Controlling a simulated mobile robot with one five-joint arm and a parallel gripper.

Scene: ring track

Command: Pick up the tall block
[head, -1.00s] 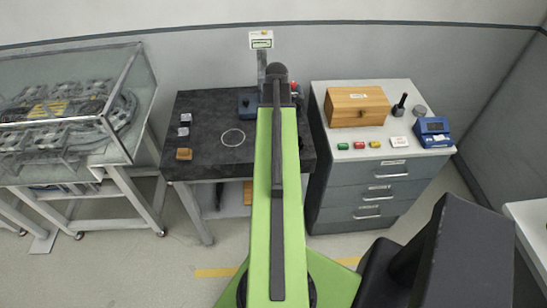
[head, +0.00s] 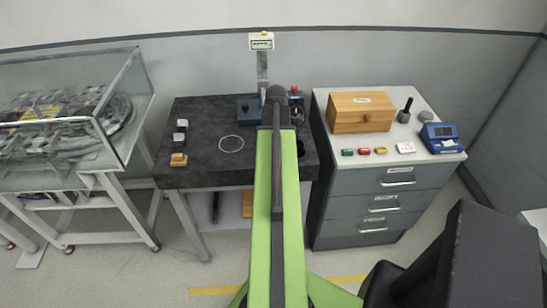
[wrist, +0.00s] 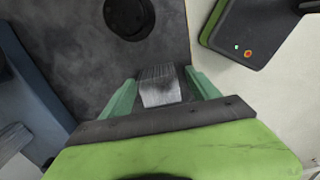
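A grey, brushed-looking block (wrist: 160,90) shows between the two green fingers of my gripper (wrist: 161,78) in the wrist view. The fingers stand apart on either side of it, with narrow gaps visible; contact is hard to judge. I take it for the tall block, but its height cannot be told from above. In the head view my green arm hides the gripper and this block. Two small dark blocks with pale tops (head: 182,125) and a wooden block (head: 179,160) stand at the left of the black table (head: 210,175).
A grey drawer cabinet (head: 385,205) stands right of the table, carrying a wooden box (head: 360,111), small coloured pieces and a blue device (head: 440,137). A glass case (head: 75,110) stands on the left. A round dark hole (wrist: 128,17) lies ahead in the wrist view.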

